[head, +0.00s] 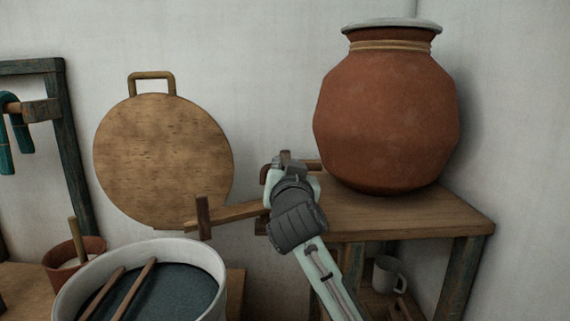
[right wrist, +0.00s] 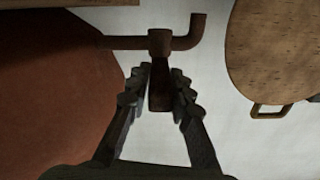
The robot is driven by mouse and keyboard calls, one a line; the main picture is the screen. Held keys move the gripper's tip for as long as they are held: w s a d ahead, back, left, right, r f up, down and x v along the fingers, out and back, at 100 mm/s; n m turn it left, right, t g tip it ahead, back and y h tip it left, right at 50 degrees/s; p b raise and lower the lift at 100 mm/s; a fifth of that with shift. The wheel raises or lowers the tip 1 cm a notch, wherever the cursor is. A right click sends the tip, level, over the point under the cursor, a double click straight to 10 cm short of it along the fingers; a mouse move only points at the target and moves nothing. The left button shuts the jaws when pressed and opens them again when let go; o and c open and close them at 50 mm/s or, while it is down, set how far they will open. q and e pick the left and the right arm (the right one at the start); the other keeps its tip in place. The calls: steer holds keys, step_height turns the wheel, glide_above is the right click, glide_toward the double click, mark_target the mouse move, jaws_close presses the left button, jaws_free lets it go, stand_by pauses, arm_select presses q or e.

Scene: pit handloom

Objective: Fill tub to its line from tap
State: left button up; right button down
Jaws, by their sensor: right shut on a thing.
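A brown tap (head: 312,165) sticks out from the low left side of a big clay pot (head: 388,115). My right gripper (head: 284,163) is at the tap. In the right wrist view the right gripper (right wrist: 160,88) is shut on the tap's handle (right wrist: 159,95), and the tap's bent spout (right wrist: 197,30) shows beyond it. No water is seen running from the spout. A pale tub (head: 215,262) with a dark blue-grey inside stands at the lower left, away from the tap, with two sticks across it. I see no fill line on it. My left gripper is out of view.
The pot stands on a wooden table (head: 420,212), with a grey mug (head: 390,273) below. A wooden bar (head: 235,212) with a peg lies between tub and table. A round board (head: 163,160) leans on the wall. A small clay pot (head: 63,258) stands left.

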steer(key=shift+f, duration=0.1)
steer(key=c, duration=1.3)
jaws_free()
steer(key=shift+c, duration=0.2)
steer(key=shift+s, duration=0.1)
steer(key=s, duration=0.7)
steer(key=shift+s, duration=0.2)
steer(key=shift+d, duration=0.1)
